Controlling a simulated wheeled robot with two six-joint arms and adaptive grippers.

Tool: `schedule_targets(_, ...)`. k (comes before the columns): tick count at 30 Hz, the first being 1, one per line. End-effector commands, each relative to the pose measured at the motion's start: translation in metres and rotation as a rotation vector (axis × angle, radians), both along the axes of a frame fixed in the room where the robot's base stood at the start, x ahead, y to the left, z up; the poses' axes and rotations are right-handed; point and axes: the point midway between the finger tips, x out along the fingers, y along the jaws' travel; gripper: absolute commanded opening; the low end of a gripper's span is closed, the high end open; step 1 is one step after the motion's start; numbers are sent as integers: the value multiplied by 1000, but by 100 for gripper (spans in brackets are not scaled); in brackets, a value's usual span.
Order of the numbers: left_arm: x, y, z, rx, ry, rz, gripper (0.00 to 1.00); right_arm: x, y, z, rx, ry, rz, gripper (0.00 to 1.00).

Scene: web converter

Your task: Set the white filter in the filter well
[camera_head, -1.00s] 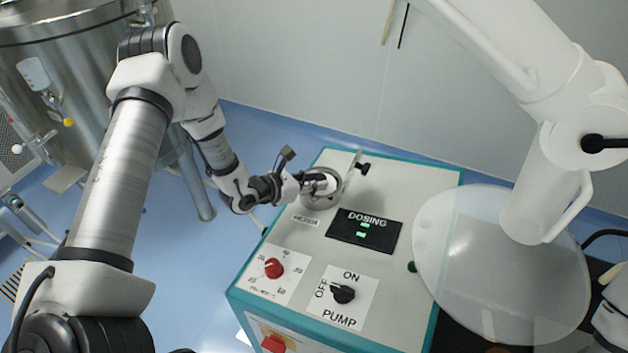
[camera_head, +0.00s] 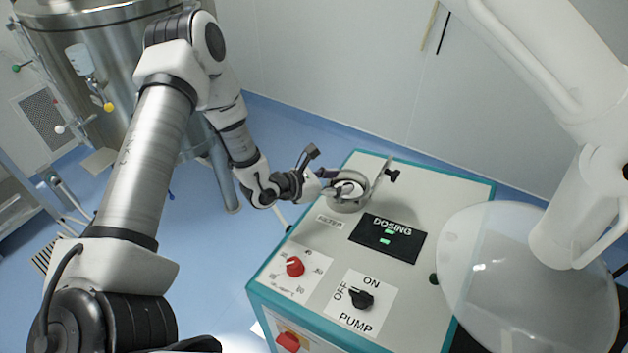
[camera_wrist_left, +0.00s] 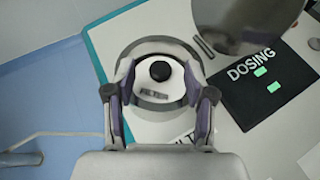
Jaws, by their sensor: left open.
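The white filter (camera_wrist_left: 152,88) is a round white disc with a black knob on top and a small dark label. In the left wrist view it lies within the round metal rim of the filter well (camera_wrist_left: 143,43); I cannot tell whether it is fully seated. The well also shows on the machine top in the head view (camera_head: 352,206). My left gripper (camera_wrist_left: 160,82) is open, with one finger on each side of the filter and knob. In the head view my left gripper (camera_head: 336,188) reaches the well from the left and partly hides it. My right gripper is out of view.
The well's hinged lid (camera_head: 381,176) stands open at the well's right side. The machine top (camera_head: 430,190) carries a dosing display (camera_head: 388,238), a red dial (camera_head: 295,266) and a pump switch (camera_head: 361,296). A clear round shield (camera_head: 530,290) hangs at the right. A steel tank (camera_head: 105,90) stands behind left.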

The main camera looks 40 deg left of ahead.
Motion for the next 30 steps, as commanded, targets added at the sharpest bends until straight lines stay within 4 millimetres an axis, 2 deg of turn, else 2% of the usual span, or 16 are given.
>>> schedule_targets(1,-11,6,2,-10,-2,6,54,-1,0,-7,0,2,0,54)
schedule_targets(5,-37,18,16,-12,-2,6,54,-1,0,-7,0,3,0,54)
schedule_targets(9,-60,30,28,-11,-3,6,54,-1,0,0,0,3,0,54)
schedule_targets(13,-74,38,36,-6,-2,5,54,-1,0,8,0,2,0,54)
schedule_targets(18,-83,41,38,-3,-2,0,54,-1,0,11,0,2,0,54)
schedule_targets(30,-84,41,37,-1,0,-5,54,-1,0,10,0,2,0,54)
